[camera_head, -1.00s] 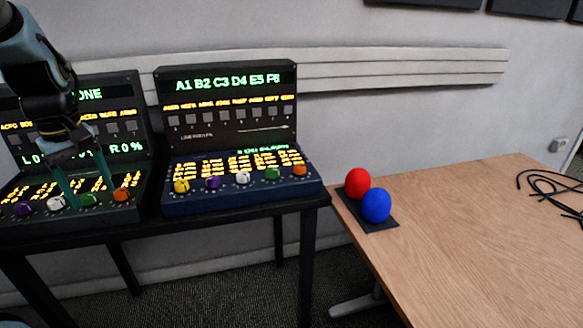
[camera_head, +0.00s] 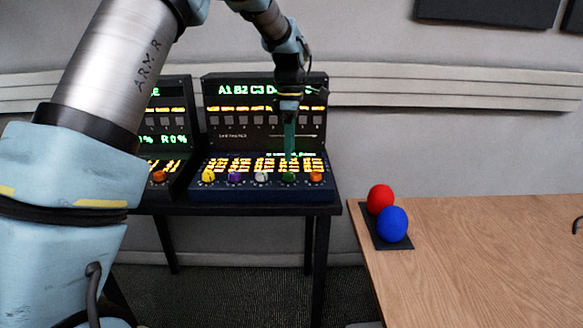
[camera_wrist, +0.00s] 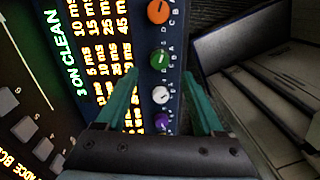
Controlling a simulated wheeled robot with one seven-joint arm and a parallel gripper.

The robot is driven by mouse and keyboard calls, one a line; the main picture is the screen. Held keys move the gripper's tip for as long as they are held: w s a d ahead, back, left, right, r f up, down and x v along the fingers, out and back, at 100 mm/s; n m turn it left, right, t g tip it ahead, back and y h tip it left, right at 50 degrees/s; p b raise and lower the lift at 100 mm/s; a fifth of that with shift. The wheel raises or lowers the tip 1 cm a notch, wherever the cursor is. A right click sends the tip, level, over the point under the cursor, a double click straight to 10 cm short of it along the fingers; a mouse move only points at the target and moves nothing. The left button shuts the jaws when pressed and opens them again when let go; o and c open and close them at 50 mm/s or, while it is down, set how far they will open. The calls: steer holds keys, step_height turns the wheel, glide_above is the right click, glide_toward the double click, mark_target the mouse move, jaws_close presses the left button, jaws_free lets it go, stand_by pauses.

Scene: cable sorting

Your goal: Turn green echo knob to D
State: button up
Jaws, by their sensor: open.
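The green knob (camera_head: 288,177) is on the front of the right-hand console (camera_head: 265,192), between the white and orange knobs. It also shows in the wrist view (camera_wrist: 160,60), with small letters beside it; I cannot tell which letter its mark points to. My gripper (camera_head: 290,155) points down just above the green knob in the head view, its fingers partly covering the console face. In the wrist view my gripper (camera_wrist: 160,73) is open and empty. Its two fingertips lie to either side of the green knob in the picture; no contact shows.
An orange knob (camera_wrist: 158,12), a white knob (camera_wrist: 160,95) and a purple knob (camera_wrist: 163,122) line up with the green one. A second console (camera_head: 165,150) stands at left, partly behind my arm. A wooden table (camera_head: 480,260) at right holds red (camera_head: 380,198) and blue (camera_head: 393,223) balls.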

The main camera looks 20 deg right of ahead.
mark_target(289, 173)
steer(key=f, duration=0.3)
steer(key=f+p, duration=0.1)
steer(key=f, duration=0.2)
steer(key=shift+s+a+f, duration=0.1)
steer(key=shift+a+f, duration=0.1)
jaws_close()
stand_by(0.4)
